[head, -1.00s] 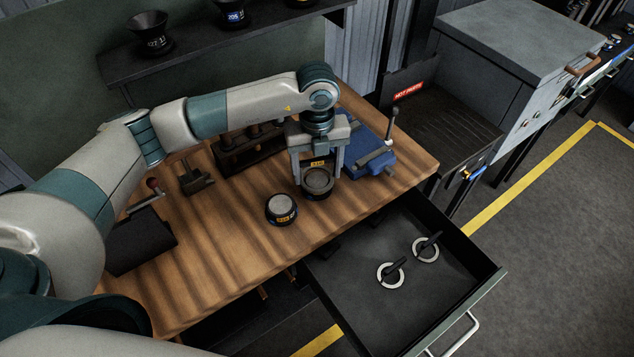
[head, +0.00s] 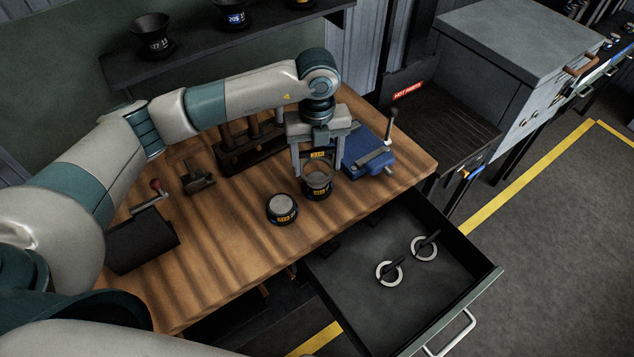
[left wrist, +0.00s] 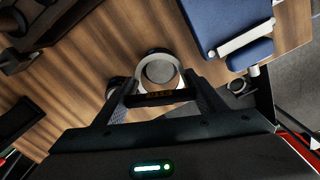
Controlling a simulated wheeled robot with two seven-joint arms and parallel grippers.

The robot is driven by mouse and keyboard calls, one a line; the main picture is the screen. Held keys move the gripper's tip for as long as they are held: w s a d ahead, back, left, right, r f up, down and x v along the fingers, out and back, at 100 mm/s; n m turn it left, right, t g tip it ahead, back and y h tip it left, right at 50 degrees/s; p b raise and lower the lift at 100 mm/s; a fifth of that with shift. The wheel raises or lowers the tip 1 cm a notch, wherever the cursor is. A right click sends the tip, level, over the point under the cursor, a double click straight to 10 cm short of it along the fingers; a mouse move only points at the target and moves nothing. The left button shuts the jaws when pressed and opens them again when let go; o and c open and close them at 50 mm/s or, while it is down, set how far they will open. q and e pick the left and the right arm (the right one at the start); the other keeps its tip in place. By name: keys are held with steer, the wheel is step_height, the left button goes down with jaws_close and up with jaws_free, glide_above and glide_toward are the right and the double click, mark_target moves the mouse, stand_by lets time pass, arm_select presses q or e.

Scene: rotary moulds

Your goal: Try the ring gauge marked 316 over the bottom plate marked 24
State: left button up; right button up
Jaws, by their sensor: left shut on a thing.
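My left gripper (head: 317,167) is shut on the ring gauge (head: 318,179), which carries a yellow-marked tag (head: 318,155) that looks like 316. The ring is held level just above a dark round bottom plate (head: 318,193) with a yellow label, too small to read surely. In the left wrist view the pale ring (left wrist: 147,66) surrounds the plate's grey top (left wrist: 160,71) as seen from above. A second dark plate (head: 282,208) with a grey top and yellow label stands to the left on the bench. My right gripper is out of view.
The wooden bench (head: 225,235) is clear in front. A blue vice (head: 366,155) stands close right of the gripper, a dark rack (head: 235,158) behind left. An open drawer (head: 345,300) at front right holds two handled rings (head: 389,273). A shelf (head: 190,50) hangs behind.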

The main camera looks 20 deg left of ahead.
arm_select(q)
steer(key=shift+r+p, duration=0.35)
steer(key=shift+r, duration=0.45)
